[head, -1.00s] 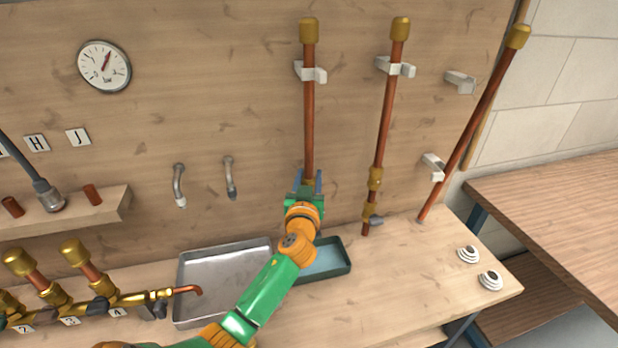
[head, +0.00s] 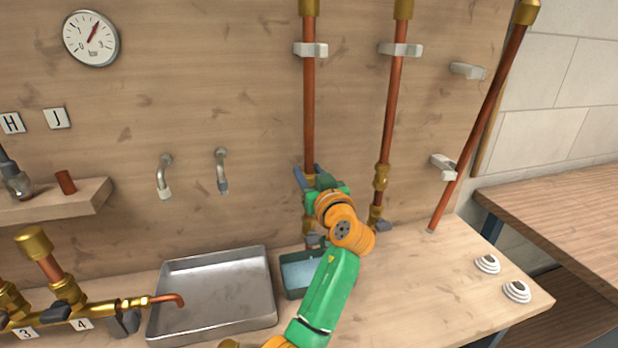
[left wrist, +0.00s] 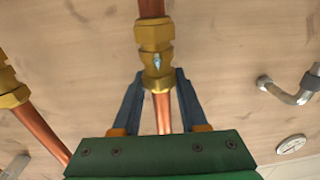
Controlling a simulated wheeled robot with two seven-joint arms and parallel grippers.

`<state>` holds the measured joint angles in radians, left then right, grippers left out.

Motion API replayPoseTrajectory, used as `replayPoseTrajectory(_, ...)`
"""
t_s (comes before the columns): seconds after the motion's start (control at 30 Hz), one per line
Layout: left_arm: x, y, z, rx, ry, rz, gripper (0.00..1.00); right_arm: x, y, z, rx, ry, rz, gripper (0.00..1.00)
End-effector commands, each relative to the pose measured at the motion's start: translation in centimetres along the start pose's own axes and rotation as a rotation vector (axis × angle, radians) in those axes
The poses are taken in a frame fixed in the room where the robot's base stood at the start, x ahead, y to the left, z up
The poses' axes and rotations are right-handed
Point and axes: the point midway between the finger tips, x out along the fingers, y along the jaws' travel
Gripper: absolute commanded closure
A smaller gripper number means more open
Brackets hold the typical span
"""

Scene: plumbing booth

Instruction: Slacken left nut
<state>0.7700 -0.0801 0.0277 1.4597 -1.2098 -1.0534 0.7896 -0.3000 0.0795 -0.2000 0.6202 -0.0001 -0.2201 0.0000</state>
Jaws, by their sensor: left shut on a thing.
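The left copper pipe (head: 309,110) runs upright on the back board. Its brass fitting (left wrist: 154,36) shows clearly in the left wrist view, with a brass nut (left wrist: 158,78) at the end nearest my gripper. My left gripper (head: 306,178) is shut on this nut. In the left wrist view, the blue fingers of my left gripper (left wrist: 161,76) lie one on each side of the nut. In the head view my gripper hides most of the nut, and part of the brass fitting (head: 309,224) shows below. My right gripper is not in view.
A second copper pipe (head: 394,110) with brass fittings stands to the right, and a third pipe (head: 482,115) leans further right. A metal tray (head: 214,290) and a green tray (head: 295,272) lie below. Two wall taps (head: 222,170) are to the left. The right bench area is mostly clear.

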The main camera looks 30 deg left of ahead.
Motion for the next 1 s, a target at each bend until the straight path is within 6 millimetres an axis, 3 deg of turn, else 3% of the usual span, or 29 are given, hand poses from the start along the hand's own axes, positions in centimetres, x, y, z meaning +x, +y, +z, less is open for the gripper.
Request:
replayPoseTrajectory(0.03,0.0,0.0,-0.1,0.0,0.001,0.0,0.55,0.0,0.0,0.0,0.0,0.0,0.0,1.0)
replayPoseTrajectory(0.13,0.0,0.0,-0.1,-0.001,0.001,0.0,0.28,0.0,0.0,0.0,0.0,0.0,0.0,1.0)
replayPoseTrajectory(0.43,-0.2,0.0,0.0,-0.001,0.002,0.002,0.28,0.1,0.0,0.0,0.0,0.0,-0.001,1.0)
replayPoseTrajectory(0.8,-6.6,0.1,0.2,-0.002,0.001,0.003,0.28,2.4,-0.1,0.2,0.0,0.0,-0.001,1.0)
replayPoseTrajectory(1.0,-7.1,0.0,0.0,0.0,0.001,0.001,0.28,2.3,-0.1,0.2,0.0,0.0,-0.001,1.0)
